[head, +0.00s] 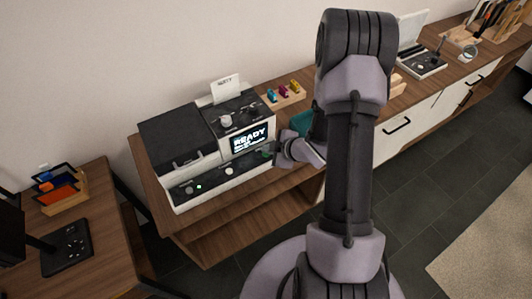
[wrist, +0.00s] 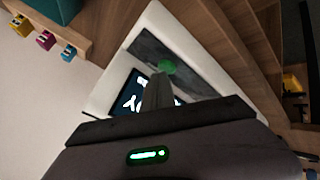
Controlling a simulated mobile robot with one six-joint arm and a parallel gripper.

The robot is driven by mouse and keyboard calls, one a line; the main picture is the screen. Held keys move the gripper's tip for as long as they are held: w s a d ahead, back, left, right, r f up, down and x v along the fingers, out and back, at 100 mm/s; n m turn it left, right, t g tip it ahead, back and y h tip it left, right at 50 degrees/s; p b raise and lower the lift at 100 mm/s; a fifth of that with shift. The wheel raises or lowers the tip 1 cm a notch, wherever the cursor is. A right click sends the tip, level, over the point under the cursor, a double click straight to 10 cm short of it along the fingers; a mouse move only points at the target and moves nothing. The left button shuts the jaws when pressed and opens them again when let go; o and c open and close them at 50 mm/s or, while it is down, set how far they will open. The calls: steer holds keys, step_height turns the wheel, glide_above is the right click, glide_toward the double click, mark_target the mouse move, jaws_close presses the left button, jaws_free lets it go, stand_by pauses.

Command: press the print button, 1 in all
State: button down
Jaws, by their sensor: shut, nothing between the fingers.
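The white and black printer (head: 178,142) stands on the wooden sideboard in the head view. The wrist view shows a round green button (wrist: 168,67) on a dark panel beside the screen (wrist: 126,99). I cannot read a label on the button. My gripper (head: 275,153) is shut and empty at the printer's front right corner. In the wrist view my gripper's fingertips (wrist: 156,80) lie just short of the green button and cover part of the screen. I cannot tell whether they touch the panel.
A front strip with small knobs (head: 197,187) runs along the printer. A wooden holder with small coloured items (head: 284,94) and a teal box (head: 302,122) stand behind my gripper. A desk (head: 98,240) is at the left. Dark floor (head: 405,185) lies at the right.

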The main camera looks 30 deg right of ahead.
mark_target(268, 155)
steer(key=shift+f, duration=0.25)
steer(key=shift+r, duration=0.1)
stand_by(0.4)
steer(key=shift+r+p, duration=0.35)
steer(key=shift+r, duration=0.55)
step_height(268, 155, up, 5)
steer(key=p, duration=0.4)
stand_by(0.4)
